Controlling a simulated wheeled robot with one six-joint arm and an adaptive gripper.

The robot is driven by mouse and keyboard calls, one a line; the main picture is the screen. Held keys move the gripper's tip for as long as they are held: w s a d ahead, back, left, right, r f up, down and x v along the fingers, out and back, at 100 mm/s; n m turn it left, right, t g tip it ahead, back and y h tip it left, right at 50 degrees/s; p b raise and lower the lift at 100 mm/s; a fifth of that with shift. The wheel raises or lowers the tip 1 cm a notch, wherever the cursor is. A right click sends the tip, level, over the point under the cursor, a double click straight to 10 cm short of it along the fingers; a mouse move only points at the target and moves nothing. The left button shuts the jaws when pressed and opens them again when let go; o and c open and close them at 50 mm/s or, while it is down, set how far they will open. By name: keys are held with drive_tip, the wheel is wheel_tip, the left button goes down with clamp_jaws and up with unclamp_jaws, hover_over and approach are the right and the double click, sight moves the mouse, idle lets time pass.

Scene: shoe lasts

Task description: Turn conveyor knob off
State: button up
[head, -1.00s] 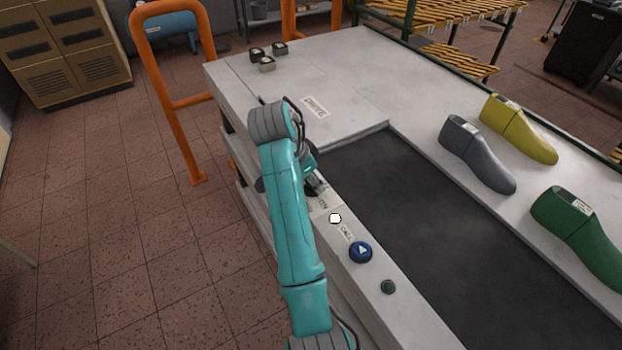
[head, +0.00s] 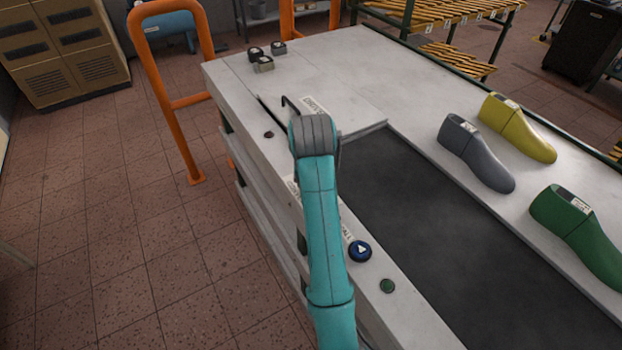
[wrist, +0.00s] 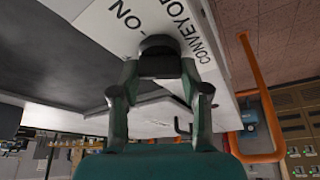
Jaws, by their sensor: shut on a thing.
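The conveyor knob (wrist: 158,44) is dark and round, on the white panel in the wrist view. A printed label (wrist: 190,28) beside it reads "CONVEYOR", with "ON" next to the knob. My gripper (wrist: 160,66) is shut on the knob, one finger on each side. Part of the knob is hidden by the fingers, and I cannot tell which way its pointer faces. In the head view my arm covers both the gripper and the knob.
A small dark red button (head: 268,134) lies farther back. Grey (head: 476,155), yellow (head: 517,128) and green (head: 578,235) shoe lasts stand beyond the dark belt (head: 430,235). An orange rail (head: 180,100) stands left.

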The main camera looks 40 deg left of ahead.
drive_tip(key=n+g, duration=0.1)
drive_tip(key=n, duration=0.2)
drive_tip(key=n+y, duration=0.1)
drive_tip(key=n, duration=0.1)
drive_tip(key=shift+w+d+n+g, duration=0.1)
drive_tip(key=shift+n+g, duration=0.3)
drive_tip(key=shift+f+n, duration=0.1)
drive_tip(key=shift+n, duration=0.2)
drive_tip(key=o, duration=1.1)
drive_tip(key=shift+o, duration=0.2)
